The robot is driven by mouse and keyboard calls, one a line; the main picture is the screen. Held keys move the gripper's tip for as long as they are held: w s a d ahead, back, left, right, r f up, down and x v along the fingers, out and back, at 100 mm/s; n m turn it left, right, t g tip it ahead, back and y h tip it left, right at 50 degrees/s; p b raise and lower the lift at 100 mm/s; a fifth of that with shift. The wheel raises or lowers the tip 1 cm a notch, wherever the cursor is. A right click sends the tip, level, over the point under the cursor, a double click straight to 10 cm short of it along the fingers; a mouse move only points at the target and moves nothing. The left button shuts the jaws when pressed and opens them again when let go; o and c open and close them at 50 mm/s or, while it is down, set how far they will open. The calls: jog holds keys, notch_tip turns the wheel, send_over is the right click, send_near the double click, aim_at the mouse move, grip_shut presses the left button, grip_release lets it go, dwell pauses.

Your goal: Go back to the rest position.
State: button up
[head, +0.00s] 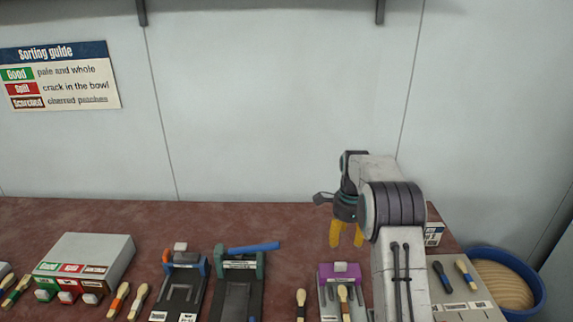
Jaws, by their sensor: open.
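My gripper (346,236) has yellow fingertips that point down and stand apart with nothing between them. It hangs over the back of the brown table (130,212), at the right of the head view. The purple-topped fixture (340,271) is below and in front of it, with a wooden spoon (344,298) on it. My arm hides part of the table to the right of the gripper.
A grey box with coloured buttons (90,252) stands at left. Two dark presses (180,285), (240,285) stand mid-table, the right one with a blue lever (254,248). Spoons lie on a grey board (478,300) by a blue-rimmed bin (538,290). A sorting guide (60,77) hangs behind.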

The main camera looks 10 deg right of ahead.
jog(key=s+f+n, duration=0.1)
jog(key=f+n, duration=0.1)
jog(key=n, duration=0.2)
jog(key=s+f+n, duration=0.2)
jog(key=n, duration=0.2)
jog(key=s+a+f+n+g, duration=0.1)
jog(key=s+f+n, duration=0.1)
jog(key=n, duration=0.2)
jog(key=shift+s, duration=0.1)
jog(key=s+a+r+n, duration=0.2)
jog(key=s+a+r, duration=0.15)
jog(key=s, duration=0.55)
jog(key=s+a+r+n, duration=0.25)
jog(key=s+r, duration=0.25)
jog(key=s, duration=0.4)
jog(key=s+a+r+n, duration=0.3)
jog(key=s+r, duration=0.1)
jog(key=s, duration=0.5)
notch_tip(320, 180, up, 7)
jog(key=s+a+t, duration=0.1)
jog(key=s+t, duration=0.1)
jog(key=t, duration=0.3)
jog(key=shift+a+n, duration=0.35)
jog(key=shift+s+d, duration=0.1)
jog(key=shift+d, duration=0.05)
